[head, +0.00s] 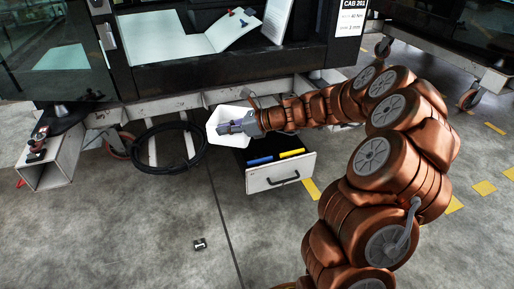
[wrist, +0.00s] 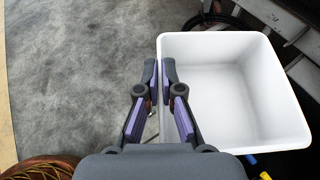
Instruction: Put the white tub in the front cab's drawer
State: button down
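The white tub (head: 214,121) is held in the air in front of the cab, just above and left of the open drawer in the head view. In the wrist view the tub (wrist: 235,90) is empty, with its opening toward the camera. My gripper (wrist: 161,72) is shut on the tub's left wall, one finger on each side of it. The gripper (head: 231,127) also shows against the tub in the head view. The drawer (head: 296,177) is pulled out below the front cab (head: 230,70). A blue item (head: 260,161) and a yellow item (head: 291,153) lie in it.
A coiled black hose (head: 152,168) lies on the floor left of the drawer. An open metal box section (head: 50,168) stands farther left. A small dark object (head: 199,244) lies on the floor in front. Another wheeled trolley (head: 450,55) stands at the right.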

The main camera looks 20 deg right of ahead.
aim_at(268, 146)
jog(key=z, duration=0.05)
jog(key=i, duration=1.25)
